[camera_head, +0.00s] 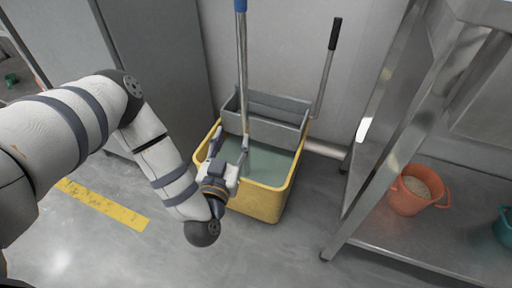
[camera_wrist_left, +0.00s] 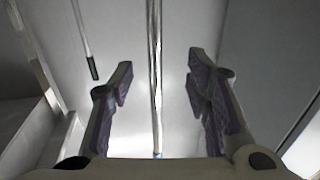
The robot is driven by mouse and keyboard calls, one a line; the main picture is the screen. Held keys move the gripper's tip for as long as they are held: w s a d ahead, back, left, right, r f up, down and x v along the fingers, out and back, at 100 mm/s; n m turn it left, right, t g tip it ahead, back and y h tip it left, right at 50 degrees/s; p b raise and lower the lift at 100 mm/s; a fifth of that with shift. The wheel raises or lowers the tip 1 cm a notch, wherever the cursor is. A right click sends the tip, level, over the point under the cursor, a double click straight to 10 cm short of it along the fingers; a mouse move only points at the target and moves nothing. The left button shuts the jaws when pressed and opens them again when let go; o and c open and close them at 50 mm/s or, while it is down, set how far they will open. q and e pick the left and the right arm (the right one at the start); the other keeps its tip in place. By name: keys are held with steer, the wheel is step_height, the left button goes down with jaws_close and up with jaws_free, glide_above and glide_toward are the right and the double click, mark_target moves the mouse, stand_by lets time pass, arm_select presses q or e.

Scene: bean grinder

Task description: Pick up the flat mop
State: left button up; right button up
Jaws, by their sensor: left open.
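The flat mop's metal pole (camera_head: 242,75) stands nearly upright, with a blue grip (camera_head: 240,5) at its top. Its lower end goes down into the yellow bucket (camera_head: 262,203), and I cannot make out the mop head. My left gripper (camera_head: 230,148) is open over the bucket, close to the lower part of the pole. In the left wrist view the pole (camera_wrist_left: 154,70) runs between the two spread fingers, closer to the left one. I cannot tell how deep it lies between them. My right gripper is out of view.
The bucket has a grey wringer (camera_head: 272,128) and a lever with a black grip (camera_head: 335,33) to the right of the pole. A metal shelf (camera_head: 400,245) on the right bears an orange bucket (camera_head: 407,203). A grey cabinet (camera_head: 160,60) stands at left. The floor in front is clear.

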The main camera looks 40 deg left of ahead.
mark_target(244, 114)
arm_select(q)
steer(key=b+x, duration=0.1)
steer(key=x, duration=0.2)
steer(key=b+x, duration=0.1)
steer(key=x, duration=0.3)
steer(key=b+x, duration=0.2)
steer(key=x, duration=0.2)
steer(key=shift+w+d+f, duration=0.1)
steer(key=shift+w+d, duration=0.15)
steer(key=shift+w, duration=0.15)
jaws_close()
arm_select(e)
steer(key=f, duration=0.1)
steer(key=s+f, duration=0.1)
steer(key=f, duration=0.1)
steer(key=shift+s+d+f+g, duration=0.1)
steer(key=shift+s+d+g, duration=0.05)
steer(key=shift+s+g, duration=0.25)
arm_select(q)
steer(key=shift+r, duration=0.2)
